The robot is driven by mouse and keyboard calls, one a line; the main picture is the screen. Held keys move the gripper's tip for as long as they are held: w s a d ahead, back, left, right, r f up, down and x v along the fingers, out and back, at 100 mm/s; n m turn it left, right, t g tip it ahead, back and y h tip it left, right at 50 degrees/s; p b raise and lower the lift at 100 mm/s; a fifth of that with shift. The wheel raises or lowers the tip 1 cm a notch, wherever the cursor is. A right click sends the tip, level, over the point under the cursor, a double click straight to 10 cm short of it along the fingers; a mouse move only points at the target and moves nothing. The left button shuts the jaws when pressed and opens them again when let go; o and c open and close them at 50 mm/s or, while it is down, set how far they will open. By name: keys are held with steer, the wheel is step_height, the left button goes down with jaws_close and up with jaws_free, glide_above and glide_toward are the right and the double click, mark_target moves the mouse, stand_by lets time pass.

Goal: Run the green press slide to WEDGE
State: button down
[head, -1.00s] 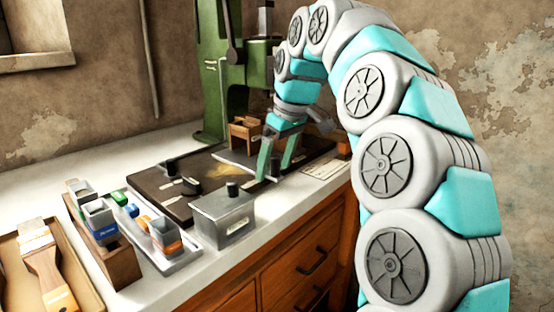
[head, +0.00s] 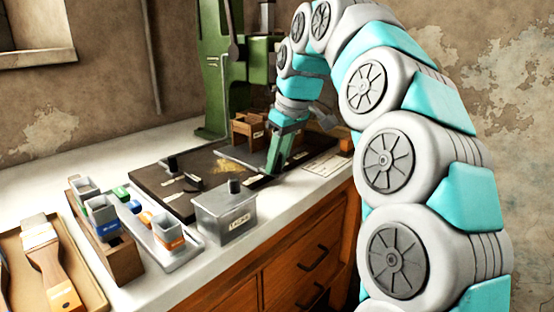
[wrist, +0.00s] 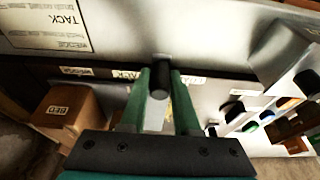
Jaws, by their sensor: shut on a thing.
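The green press (head: 217,75) stands at the back of the bench, with a dark base plate (head: 150,180) in front of it. My gripper (head: 270,172) reaches down to the plate's right-hand front edge. In the wrist view my gripper (wrist: 160,88) is shut on a black knob (wrist: 159,65), which shows between its green fingertips. Beside the knob runs a strip of labels: WEDGE (wrist: 76,71) at the left, one reading like TACK (wrist: 127,75) near the left finger, and another (wrist: 192,80) partly hidden by the right finger. The slide's pointer cannot be made out.
A wooden box (wrist: 65,112) marked BED sits left of the fingers in the wrist view. A printed card (head: 322,165) lies on the bench. A lidded grey tin (head: 222,215), a tray (head: 172,258) of small coloured things and a brush box (head: 88,285) stand nearer.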

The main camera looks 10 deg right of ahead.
steer(key=shift+w+d+p, duration=0.5)
steer(key=shift+w+d, duration=0.3)
steer(key=shift+d, duration=0.3)
steer(key=shift+w+d+p, duration=0.5)
steer(key=shift+w+d, duration=0.25)
steer(key=shift+d, duration=0.3)
steer(key=shift+w+d+p, duration=0.5)
steer(key=shift+w+d, duration=0.3)
steer(key=shift+d, duration=0.3)
steer(key=shift+c, duration=0.4)
jaws_free()
